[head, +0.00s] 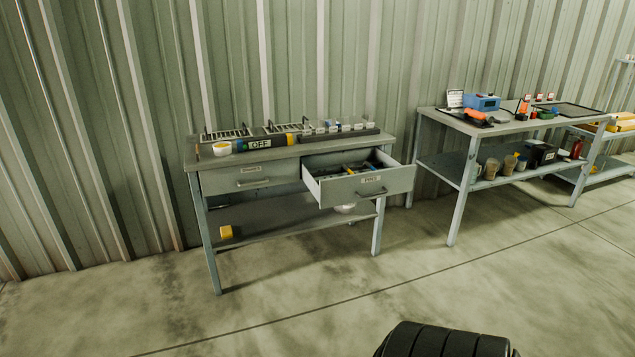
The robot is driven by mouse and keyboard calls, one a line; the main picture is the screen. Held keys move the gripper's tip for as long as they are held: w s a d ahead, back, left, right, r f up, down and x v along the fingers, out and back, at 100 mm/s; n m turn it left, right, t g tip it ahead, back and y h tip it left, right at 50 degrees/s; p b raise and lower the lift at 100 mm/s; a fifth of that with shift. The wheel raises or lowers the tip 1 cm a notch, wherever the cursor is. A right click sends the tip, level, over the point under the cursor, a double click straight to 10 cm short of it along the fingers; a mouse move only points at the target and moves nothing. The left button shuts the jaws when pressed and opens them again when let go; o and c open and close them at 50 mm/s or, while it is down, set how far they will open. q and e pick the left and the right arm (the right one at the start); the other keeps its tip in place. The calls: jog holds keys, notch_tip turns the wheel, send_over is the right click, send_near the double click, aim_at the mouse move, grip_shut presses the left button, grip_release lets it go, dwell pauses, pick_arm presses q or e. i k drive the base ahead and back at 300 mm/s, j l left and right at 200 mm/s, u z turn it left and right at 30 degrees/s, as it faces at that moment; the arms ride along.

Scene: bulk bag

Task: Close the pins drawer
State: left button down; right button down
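The pins drawer (394,183) is the right-hand drawer of the grey workbench (203,163). It is pulled well out toward me and has a label and a bar handle (371,193) on its front. Small blue, yellow and dark items lie inside it. The left drawer (222,181) of the same bench is shut. Neither of my grippers shows in the head view.
A second bench (446,120) with tools stands to the right. The concrete floor before the drawer is clear.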

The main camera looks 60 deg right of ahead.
aim_at(324, 175)
jog(key=z, duration=2.25)
jog(key=i+l, duration=0.15)
jog(key=i, duration=0.3)
jog(key=i+l+u, duration=0.1)
jog(key=i, duration=0.3)
jog(key=i+l, duration=0.25)
jog(key=i, duration=0.2)
jog(key=i+l+u, duration=0.1)
jog(key=i, duration=0.35)
jog(key=l, duration=0.1)
